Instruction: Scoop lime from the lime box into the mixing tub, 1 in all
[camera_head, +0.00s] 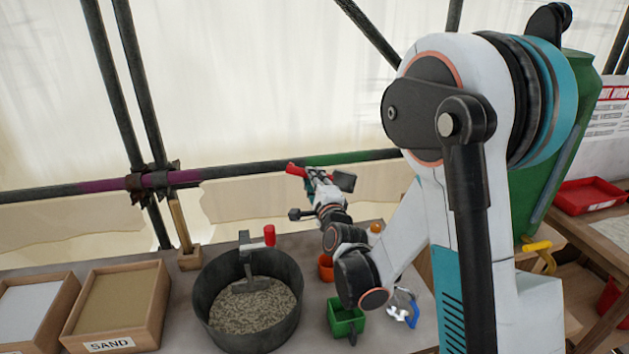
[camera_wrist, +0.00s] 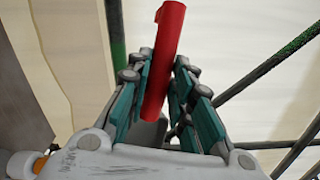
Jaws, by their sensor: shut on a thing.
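My gripper (camera_head: 314,180) is raised above the back of the table, near the scaffold rail. It is shut on a red handle (camera_head: 296,170), and a dark grey scoop-like end (camera_head: 343,181) shows on its other side. In the wrist view the red handle (camera_wrist: 163,60) sits between the pads of my gripper (camera_wrist: 160,85). Whether the scoop holds anything cannot be seen. The dark round mixing tub (camera_head: 203,302) holds a grainy grey-beige mix and a tool with a red grip (camera_head: 269,235). A wooden box with white contents (camera_head: 28,303), probably the lime box, is at the left edge; its label is not visible.
The wooden sand box (camera_head: 160,305) stands between the white-filled box and the tub. A green container (camera_head: 346,316) and an orange one (camera_head: 326,268) sit right of the tub. A scaffold rail (camera_head: 230,171) runs behind the table. A red tray (camera_head: 588,195) lies far right.

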